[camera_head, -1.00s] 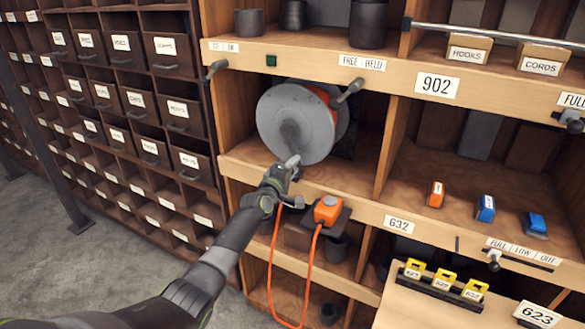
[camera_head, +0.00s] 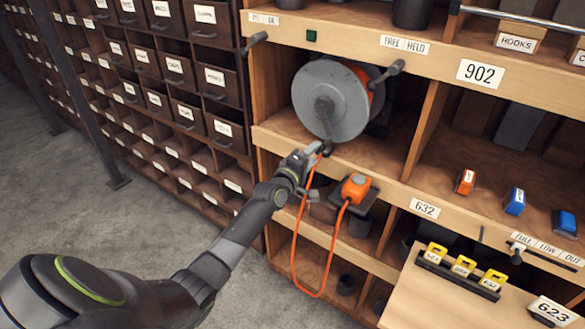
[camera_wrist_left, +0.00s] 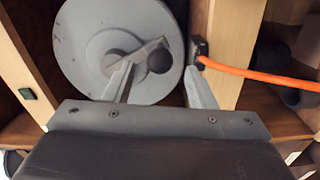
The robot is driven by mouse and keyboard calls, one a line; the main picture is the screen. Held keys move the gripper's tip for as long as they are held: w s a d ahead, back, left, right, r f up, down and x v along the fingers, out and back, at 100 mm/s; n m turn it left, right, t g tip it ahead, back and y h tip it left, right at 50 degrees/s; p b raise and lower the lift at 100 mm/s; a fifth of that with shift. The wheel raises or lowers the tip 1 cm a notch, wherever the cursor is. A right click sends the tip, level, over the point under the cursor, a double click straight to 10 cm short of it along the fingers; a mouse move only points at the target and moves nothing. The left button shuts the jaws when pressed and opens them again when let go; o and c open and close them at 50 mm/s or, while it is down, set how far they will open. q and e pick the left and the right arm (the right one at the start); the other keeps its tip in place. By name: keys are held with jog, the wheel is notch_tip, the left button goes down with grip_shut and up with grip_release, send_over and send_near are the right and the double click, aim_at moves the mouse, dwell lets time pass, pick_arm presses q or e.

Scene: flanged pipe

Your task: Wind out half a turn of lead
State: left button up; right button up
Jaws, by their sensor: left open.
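The lead reel (camera_head: 318,85) is a grey disc in the left cubby of the shelf. Its crank points downward and ends in a dark knob (camera_wrist_left: 159,60). An orange lead (camera_head: 297,232) hangs in a loop below the reel and runs to an orange connector (camera_head: 357,186) on a dark block. My left gripper (camera_head: 313,158) is open just below and in front of the crank; it also shows in the left wrist view (camera_wrist_left: 160,72). There the knob appears between the fingertips; contact cannot be told. The lead's dark end lies by the right finger. My right gripper is not in view.
A lever (camera_head: 388,74) sits at the FREE/HELD label (camera_head: 405,44), right of the reel. Another lever (camera_head: 255,42) is at the left post. The cubby's wooden divider (camera_head: 427,128) stands to the right. Drawers (camera_head: 180,70) fill the left; open floor lies in front of them.

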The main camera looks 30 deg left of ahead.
pick_arm(q)
jog(key=s+p, duration=0.1)
jog(key=s, duration=0.9)
jog(key=shift+a+p, duration=0.35)
jog(key=shift+a, duration=0.05)
jog(key=s+a+f+m+g+y+b, duration=0.1)
jog(key=s+f+m+g+b, duration=0.15)
jog(key=s+f, duration=0.7)
jog(key=s+a+f+m+g+y+b, duration=0.1)
jog(key=s+f+m+g+b, duration=0.15)
jog(key=f, duration=1.45)
jog(key=s+a+f+m+g+y+b, duration=0.1)
jog(key=s+f+m+g, duration=0.15)
jog(key=s+f, duration=0.7)
jog(key=s+d+f+m+g+b, duration=0.2)
jog(key=s+f+m+g, duration=0.1)
jog(key=s+f, duration=0.9)
jog(key=s+d+f+m+g+b, duration=0.3)
jog(key=s+f+g, duration=0.3)
jog(key=s+f, duration=0.7)
jog(key=s+m, duration=0.1)
jog(key=s, duration=0.4)
jog(key=shift+s+f, duration=0.3)
jog(key=shift+s, duration=0.1)
